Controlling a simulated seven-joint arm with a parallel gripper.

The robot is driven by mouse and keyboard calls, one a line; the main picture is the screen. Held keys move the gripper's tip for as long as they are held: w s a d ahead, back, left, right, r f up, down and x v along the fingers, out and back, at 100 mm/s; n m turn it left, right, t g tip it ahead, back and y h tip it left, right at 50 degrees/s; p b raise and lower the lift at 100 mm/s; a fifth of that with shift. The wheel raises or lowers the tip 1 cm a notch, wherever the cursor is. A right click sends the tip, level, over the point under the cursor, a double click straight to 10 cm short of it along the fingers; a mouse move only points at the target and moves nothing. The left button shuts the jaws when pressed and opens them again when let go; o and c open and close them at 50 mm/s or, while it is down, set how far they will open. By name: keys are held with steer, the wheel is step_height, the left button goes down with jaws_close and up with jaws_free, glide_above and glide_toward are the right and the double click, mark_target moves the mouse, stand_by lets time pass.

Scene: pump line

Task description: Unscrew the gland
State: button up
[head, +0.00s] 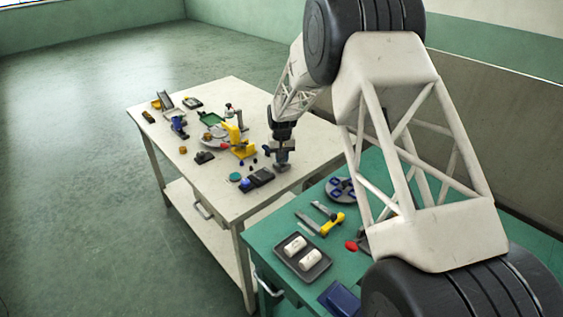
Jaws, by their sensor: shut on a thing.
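My gripper (282,164) is at the right part of the white table, pointing down close above its top. It is shut on a small part low between its fingers. I take this part to be the gland, but the fingers hide most of it and it is too small to make out. A small grey block shows at the fingertips. A dark box-like device (258,179) stands just left of and nearer than my gripper. A yellow upright fixture (239,142) stands further left.
On the green table (275,222), a dark tray (318,271) holds two white rolls, near a yellow-handled tool (333,221). The white table's near-left part is clear.

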steer(key=n, duration=0.4)
steer(key=shift+n, duration=0.4)
steer(key=o, duration=0.6)
steer(key=shift+r, duration=0.2)
steer(key=shift+r, duration=2.05)
